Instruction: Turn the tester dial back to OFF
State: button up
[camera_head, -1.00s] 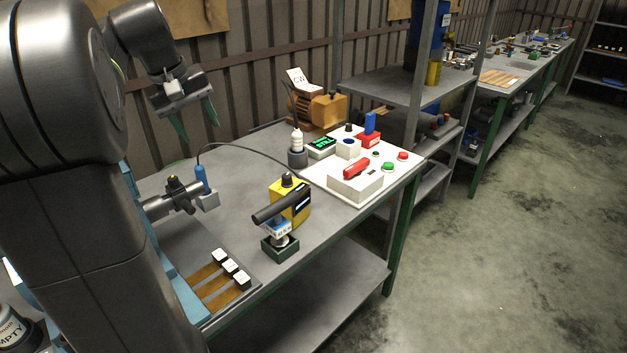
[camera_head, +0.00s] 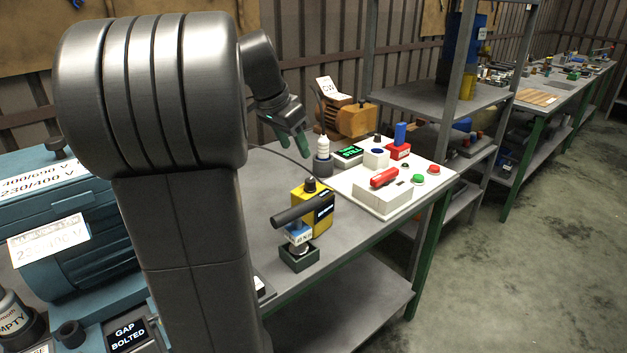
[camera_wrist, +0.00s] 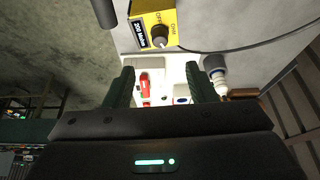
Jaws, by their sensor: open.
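The yellow tester (camera_head: 325,212) stands on the grey bench with its dark dial (camera_head: 311,185) on top. In the wrist view the tester (camera_wrist: 146,8) is at the top edge, with the dial (camera_wrist: 158,37) on its face between small printed words and a dark display. I cannot tell surely which mark the dial points to. My gripper (camera_head: 288,145) is open and empty, above the bench and behind the tester.
A black-handled tool (camera_head: 300,212) on a dark green block stands close in front of the tester. A white panel (camera_head: 345,182) with a red lever and buttons lies behind. A white-topped bottle (camera_head: 322,150) stands near my gripper. A blue motor (camera_head: 60,240) is at left.

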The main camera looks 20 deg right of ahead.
aim_at(309, 180)
jog(key=b+x, duration=0.1)
jog(key=x, duration=1.1)
jog(key=c, duration=1)
